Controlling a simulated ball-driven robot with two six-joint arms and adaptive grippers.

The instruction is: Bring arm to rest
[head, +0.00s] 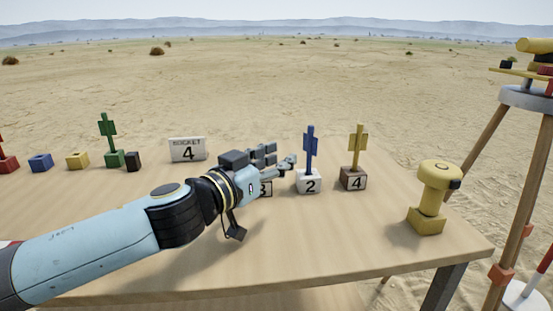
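My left arm reaches in from the left over the table. My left gripper (281,160) is above the table, just left of the blue artifact (311,146). I see no object in it, but its fingers overlap in this view and I cannot tell whether they are open or shut. The blue artifact stands upright on a white block marked 2 (309,183). A yellow artifact (358,146) stands upright on a brown block marked 4 (353,179). A block marked 3 (266,189) is mostly hidden behind the gripper. My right gripper is out of view.
A green artifact (108,134), small blue (40,162), yellow (77,160) and black (133,162) blocks, and a "SOCKET 4" sign (187,150) stand at the left. A yellow post-like object (430,200) stands near the table's right edge. A tripod (530,97) is beyond it.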

